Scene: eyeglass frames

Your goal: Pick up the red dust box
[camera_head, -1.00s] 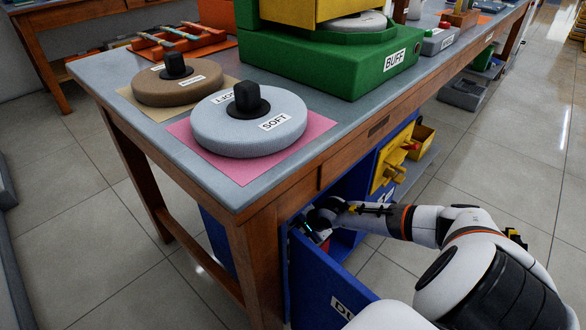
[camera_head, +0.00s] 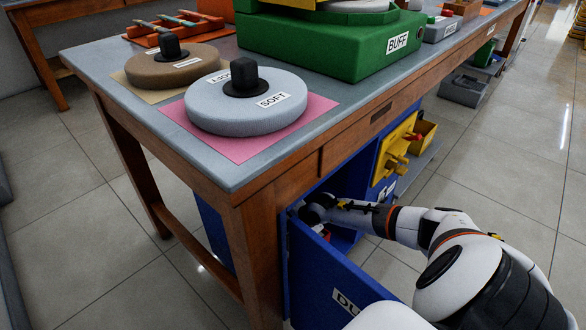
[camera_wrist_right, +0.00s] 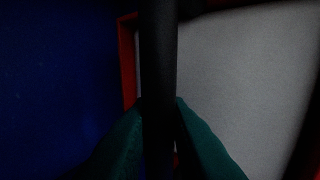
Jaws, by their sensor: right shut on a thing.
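The red dust box (camera_head: 323,234) sits in the blue cabinet under the bench, behind the open blue door (camera_head: 335,275) marked with a partly cut-off label. Only a small red part shows in the head view. In the right wrist view its red rim (camera_wrist_right: 127,65) surrounds a light grey surface, and a black bar (camera_wrist_right: 159,50) crosses in front. My right gripper (camera_wrist_right: 159,105) is shut on this bar, with a dark green finger on each side. In the head view my right gripper (camera_head: 306,214) is at the cabinet opening, its tips largely hidden by the door. My left gripper is out of view.
The bench (camera_head: 275,165) stands above the cabinet, its wooden leg (camera_head: 262,255) left of the door. A yellow panel with knobs (camera_head: 397,150) is right of the opening. Discs and a green machine (camera_head: 325,45) stand on top.

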